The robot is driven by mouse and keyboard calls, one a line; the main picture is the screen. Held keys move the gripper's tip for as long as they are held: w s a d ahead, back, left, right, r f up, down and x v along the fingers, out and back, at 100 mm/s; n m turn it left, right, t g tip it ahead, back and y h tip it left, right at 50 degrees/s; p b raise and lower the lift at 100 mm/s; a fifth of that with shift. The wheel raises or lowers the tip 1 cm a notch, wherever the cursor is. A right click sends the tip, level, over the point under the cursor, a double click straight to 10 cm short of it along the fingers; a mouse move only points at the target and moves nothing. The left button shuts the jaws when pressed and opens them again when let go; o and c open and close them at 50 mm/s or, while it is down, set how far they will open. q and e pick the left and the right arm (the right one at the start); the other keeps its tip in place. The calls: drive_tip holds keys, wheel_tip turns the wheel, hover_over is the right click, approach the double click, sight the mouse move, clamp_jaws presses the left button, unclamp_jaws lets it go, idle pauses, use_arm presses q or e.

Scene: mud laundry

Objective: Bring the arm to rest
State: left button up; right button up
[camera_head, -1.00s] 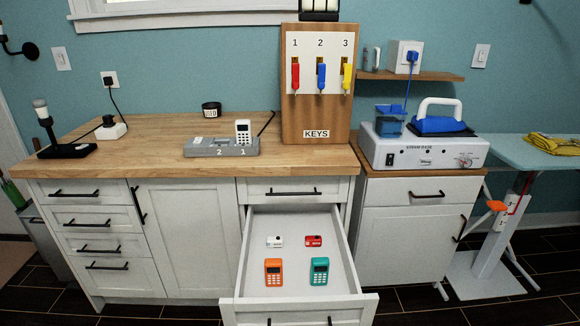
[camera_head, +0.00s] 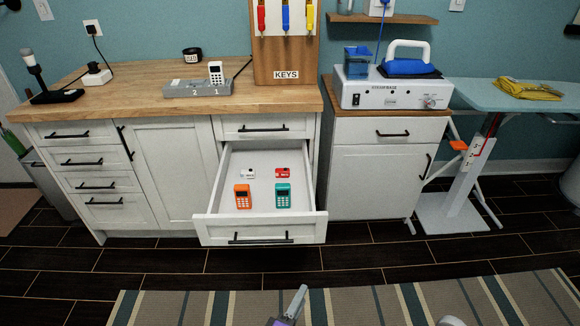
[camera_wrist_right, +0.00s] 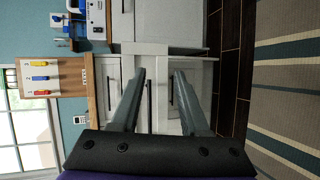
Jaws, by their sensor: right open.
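My right gripper (camera_head: 293,304) shows at the bottom edge of the head view, low in front of the open drawer and over the striped rug. Only part of it is in that frame. In the right wrist view, which is turned sideways, my right gripper (camera_wrist_right: 158,76) is open with nothing between its two grey fingers. Drawer and cabinet fronts lie beyond the fingers, apart from them. My left gripper is in neither view.
The open drawer (camera_head: 210,215) sticks out, holding an orange device (camera_head: 243,197), a teal device (camera_head: 283,196) and two small items. A wooden counter (camera_head: 130,95), a steam base (camera_head: 395,95) and an ironing board (camera_head: 480,95) stand behind. The rug (camera_head: 370,305) looks clear.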

drive_tip(key=s+d+r+m+g+y+p, duration=0.1)
drive_tip(key=s+d+r+m+g+p, duration=0.2)
drive_tip(key=d+r+m+g+p, duration=0.25)
drive_tip(key=s+d+r+m+g+y+p, duration=0.1)
drive_tip(key=s+d+r+m+g+p, duration=0.15)
drive_tip(key=d+r+p, duration=0.4)
use_arm(q)
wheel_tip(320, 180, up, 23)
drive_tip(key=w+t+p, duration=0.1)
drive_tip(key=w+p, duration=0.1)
drive_tip(key=p, duration=0.5)
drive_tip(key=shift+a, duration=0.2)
use_arm(e)
drive_tip(key=s+d+r+m+y, duration=0.3)
drive_tip(key=s+r, duration=0.5)
drive_tip(key=r, duration=0.4)
drive_tip(key=m+y, duration=0.1)
drive_tip(key=m, duration=0.1)
drive_tip(key=shift+s+m, duration=0.25)
drive_tip(key=shift+m, duration=0.05)
